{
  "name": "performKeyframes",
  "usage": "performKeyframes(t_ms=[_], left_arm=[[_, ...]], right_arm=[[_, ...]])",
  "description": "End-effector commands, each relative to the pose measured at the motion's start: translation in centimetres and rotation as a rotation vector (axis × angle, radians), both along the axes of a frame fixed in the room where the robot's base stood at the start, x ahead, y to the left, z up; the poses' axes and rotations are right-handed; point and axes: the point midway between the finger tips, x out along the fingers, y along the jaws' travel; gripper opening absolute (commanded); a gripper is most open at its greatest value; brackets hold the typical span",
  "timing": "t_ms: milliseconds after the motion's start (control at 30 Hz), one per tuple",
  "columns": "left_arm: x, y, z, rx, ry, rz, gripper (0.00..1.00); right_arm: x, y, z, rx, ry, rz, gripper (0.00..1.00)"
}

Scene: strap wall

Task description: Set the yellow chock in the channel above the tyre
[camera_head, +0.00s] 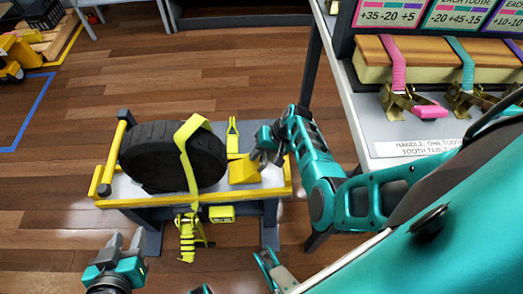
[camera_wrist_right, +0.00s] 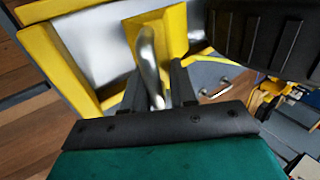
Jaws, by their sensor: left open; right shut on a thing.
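The yellow chock (camera_head: 243,171) is at the right end of the low bench, to the right of the black tyre (camera_head: 158,156). My right gripper (camera_head: 266,153) is at the chock's upper right. In the right wrist view its fingers (camera_wrist_right: 156,92) are shut on the bent metal handle of the chock (camera_wrist_right: 172,28). Whether the chock touches the bench is unclear. My left gripper (camera_head: 124,246) is open and empty, in front of the bench.
Yellow rails (camera_head: 215,198) edge the grey bench top. A yellow forked piece (camera_head: 232,135) stands behind the chock. A yellow ratchet (camera_head: 190,232) hangs at the bench front. A grey table (camera_head: 405,131) with strap buckles stands at the right.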

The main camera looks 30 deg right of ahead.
Motion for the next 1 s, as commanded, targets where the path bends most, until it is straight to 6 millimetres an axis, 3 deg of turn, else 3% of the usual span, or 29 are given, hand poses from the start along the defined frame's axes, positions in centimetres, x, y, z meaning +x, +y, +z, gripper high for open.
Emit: performKeyframes(t_ms=[267, 900, 933, 1000], left_arm=[[0.8, -0.6, -1.5, -0.007, -0.017, -0.014, 0.43], [0.6, -0.5, -1.6, -0.005, -0.016, -0.016, 0.43], [0.6, -0.5, -1.7, -0.004, -0.015, -0.016, 0.43], [0.6, -0.5, -1.7, -0.005, -0.014, -0.016, 0.43]], right_arm=[[0.3, 0.4, -2.4, 0.000, -0.002, -0.001, 0.00], [0.8, 1.5, -2.7, 0.000, -0.002, 0.000, 0.00], [0.8, 1.5, -2.7, 0.000, -0.002, 0.000, 0.28], [0.8, 1.5, -2.7, 0.000, -0.002, 0.000, 0.35]])
